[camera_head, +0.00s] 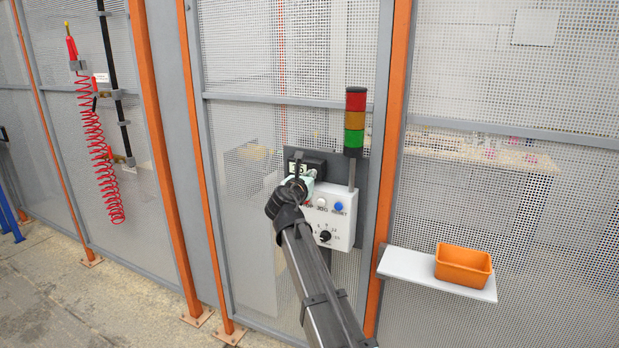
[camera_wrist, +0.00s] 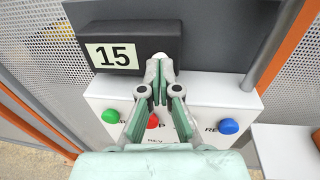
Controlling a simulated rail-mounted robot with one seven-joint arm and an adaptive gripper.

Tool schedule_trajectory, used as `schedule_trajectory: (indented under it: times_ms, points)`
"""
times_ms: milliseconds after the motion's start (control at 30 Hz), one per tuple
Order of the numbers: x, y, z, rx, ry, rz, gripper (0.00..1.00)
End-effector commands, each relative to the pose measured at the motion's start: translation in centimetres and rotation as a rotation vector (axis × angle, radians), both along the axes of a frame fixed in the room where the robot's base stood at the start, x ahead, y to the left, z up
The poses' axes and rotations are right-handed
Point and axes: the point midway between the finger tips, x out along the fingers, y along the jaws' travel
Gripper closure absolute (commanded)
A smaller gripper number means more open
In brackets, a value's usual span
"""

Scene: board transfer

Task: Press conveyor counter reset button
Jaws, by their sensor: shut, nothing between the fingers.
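A small round white button (camera_wrist: 159,56) shows at the lower right of the counter's face, right at my fingertips. My gripper (camera_wrist: 159,68) is shut and empty, its pale green fingers pointing at this button. I cannot tell whether the tips touch it; they cover its lower part. In the head view my gripper (camera_head: 303,180) is in front of the counter, partly hidden by my arm.
Below the counter is a white control box (camera_head: 340,226) with green (camera_wrist: 110,116), red (camera_wrist: 152,121) and blue (camera_wrist: 228,126) buttons, a white button (camera_head: 321,202) and a black knob (camera_head: 325,236). A signal tower (camera_head: 355,122) stands right. A shelf (camera_head: 410,266) holds an orange bin (camera_head: 463,265).

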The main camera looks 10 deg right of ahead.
Motion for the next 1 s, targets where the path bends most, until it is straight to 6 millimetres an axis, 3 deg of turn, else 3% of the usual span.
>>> schedule_trajectory:
  times_ms: [267, 633, 767, 1000]
  points:
    - [1.8, -1.0, 0.2, -0.001, 0.0, -0.001, 1.0]
    - [1.9, -1.0, 0.4, -0.004, -0.005, 0.001, 1.0]
    - [1.1, -0.7, 0.6, -0.005, -0.005, 0.0, 1.0]
    - [-3.0, 0.9, 0.8, -0.002, -0.003, -0.004, 1.0]
